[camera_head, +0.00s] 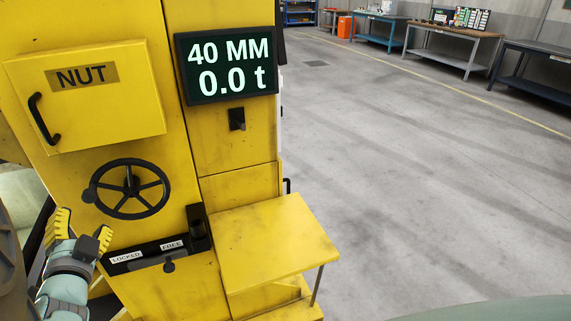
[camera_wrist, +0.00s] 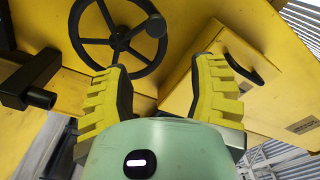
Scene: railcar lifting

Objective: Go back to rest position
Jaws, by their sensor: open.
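My gripper (camera_head: 80,233) is at the lower left of the head view, in front of the yellow machine column. Its two yellow ribbed fingers are spread apart with nothing between them. In the wrist view my gripper (camera_wrist: 161,70) is open, and the black handwheel (camera_wrist: 118,38) shows beyond its fingertips. In the head view the handwheel (camera_head: 132,189) is above and to the right of the gripper, apart from it in the picture. The depth gap to the machine is hard to judge.
The closed NUT box (camera_head: 85,95) is above the handwheel. The display (camera_head: 228,66) reads 40 MM, 0.0 t. A yellow shelf (camera_head: 265,240) juts out. Open floor (camera_head: 420,180) lies right; workbenches (camera_head: 455,45) stand behind.

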